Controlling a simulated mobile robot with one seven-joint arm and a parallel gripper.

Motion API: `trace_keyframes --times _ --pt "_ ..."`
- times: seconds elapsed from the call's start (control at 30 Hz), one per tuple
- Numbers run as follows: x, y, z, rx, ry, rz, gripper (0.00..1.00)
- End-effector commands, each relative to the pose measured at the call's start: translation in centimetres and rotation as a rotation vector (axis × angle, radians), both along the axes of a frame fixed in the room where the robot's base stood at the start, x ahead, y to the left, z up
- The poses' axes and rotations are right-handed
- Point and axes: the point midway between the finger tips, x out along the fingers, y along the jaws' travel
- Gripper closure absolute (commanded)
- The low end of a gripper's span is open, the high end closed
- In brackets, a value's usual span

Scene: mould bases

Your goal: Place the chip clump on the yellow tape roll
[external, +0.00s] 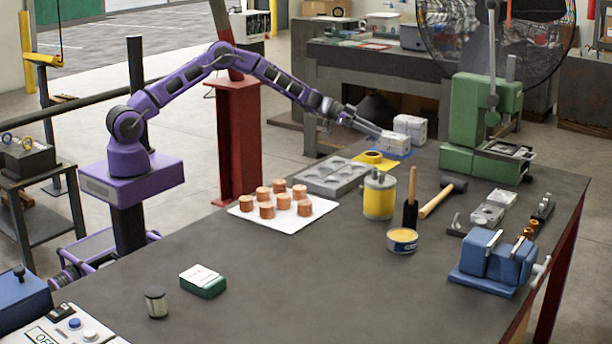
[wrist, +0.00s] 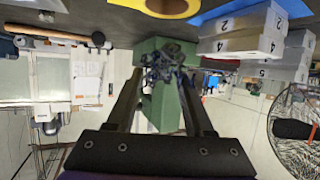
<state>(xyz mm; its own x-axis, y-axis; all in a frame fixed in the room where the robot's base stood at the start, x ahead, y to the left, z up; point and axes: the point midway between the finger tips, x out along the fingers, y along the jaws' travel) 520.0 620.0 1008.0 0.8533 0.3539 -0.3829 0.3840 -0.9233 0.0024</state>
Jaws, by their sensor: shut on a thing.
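The chip clump (wrist: 172,60) is a tangled blue-grey mass between my fingertips in the wrist view. My gripper (wrist: 162,78) is shut on it and holds it in the air. In the external view my gripper (external: 379,133) is above the far part of the bench, by the white boxes; I cannot make out the clump there. The yellow tape roll (external: 373,153) lies flat on a yellow sheet, a little below and left of my fingertips in the picture. Part of its ring shows at the top edge of the wrist view (wrist: 168,15), apart from the clump.
White numbered boxes (external: 409,125) stand on a blue sheet close to my gripper. A grey mould plate (external: 335,178), a yellow canister (external: 379,198) and a green press (external: 485,130) are around. Copper cylinders stand on a white sheet (external: 262,222). The bench's front middle is mostly clear.

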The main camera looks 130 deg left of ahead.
Motion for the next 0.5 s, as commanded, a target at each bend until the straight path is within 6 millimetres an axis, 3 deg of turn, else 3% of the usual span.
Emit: trace_keyframes --times 0.3,0.5 --pt "0.0 0.0 -3.8 -0.002 -0.001 0.000 1.00" --pt "0.0 0.0 -4.1 0.000 -0.001 0.000 1.00"
